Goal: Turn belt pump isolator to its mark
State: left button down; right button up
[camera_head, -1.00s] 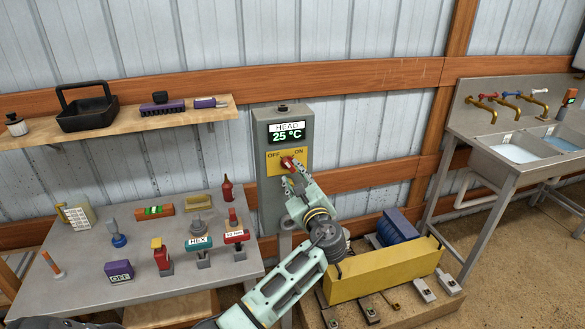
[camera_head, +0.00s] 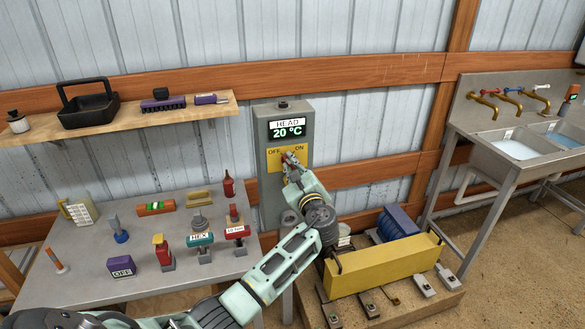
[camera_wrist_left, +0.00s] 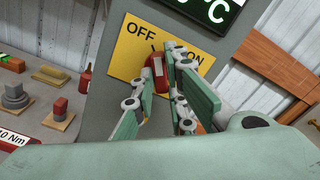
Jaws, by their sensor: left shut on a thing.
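The isolator is a red handle (camera_head: 291,157) on a yellow plate (camera_head: 273,161) marked OFF at left and ON at right. The plate sits on a grey cabinet (camera_head: 271,198) labelled HEAD, whose display (camera_head: 287,130) reads 20 °C. My left gripper (camera_head: 291,168) is at the plate, shut on the red handle and covering part of it. In the left wrist view the handle (camera_wrist_left: 158,72) stands between my two fingers, below the gap between OFF and ON. No target mark is clear to me. My right gripper is not in view.
A grey table (camera_head: 80,275) at left holds several tools and blocks. A shelf (camera_head: 200,112) with a black basket (camera_head: 88,108) hangs above it. A yellow box (camera_head: 385,265) stands on a low platform right of my arm. A sink (camera_head: 520,145) is at far right.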

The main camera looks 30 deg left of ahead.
pick_arm(q)
jog(key=shift+f+n+b, duration=0.3)
jog(key=shift+n+b, duration=0.3)
jog(key=shift+b, duration=0.2)
jog(key=shift+r+n+b, duration=0.15)
jog(key=shift+n+b, duration=0.25)
jog(key=shift+n, duration=0.3)
jog(key=shift+r, duration=0.1)
jog(key=c, duration=1.9)
grip_release()
jog(key=shift+c, duration=0.2)
jog(key=shift+o, duration=0.9)
jog(key=v, duration=1.2)
